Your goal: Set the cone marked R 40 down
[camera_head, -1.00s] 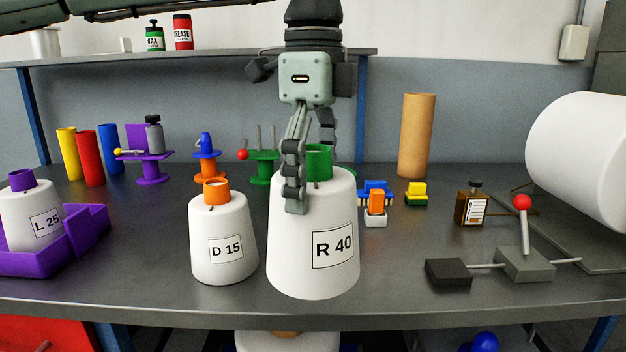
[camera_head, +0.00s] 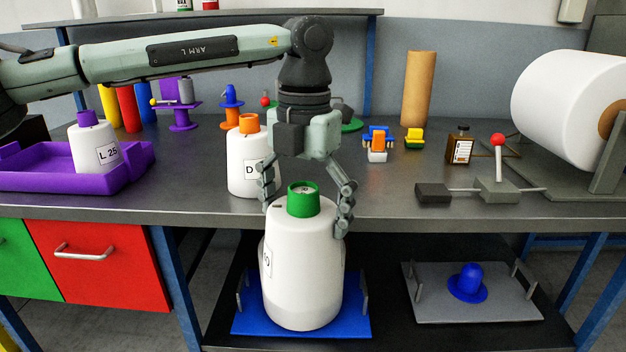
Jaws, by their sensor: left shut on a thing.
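My left gripper (camera_head: 304,190) is shut on the cone marked R 40 (camera_head: 305,258), with fingers down both sides of its green top (camera_head: 304,199). The cone is white and about upright, in front of the bench edge. Its label faces left and shows only in part. In the picture its base overlaps the blue tray (camera_head: 247,318) on the lower shelf; I cannot tell whether another white cone is behind it. My right gripper is not in view.
Cone D 15 (camera_head: 238,165) stands on the bench (camera_head: 400,200) behind my gripper. Cone L 25 (camera_head: 90,148) stands in a purple tray (camera_head: 30,178). On the lower shelf, a grey tray (camera_head: 425,300) at right holds a blue knobbed piece (camera_head: 468,282).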

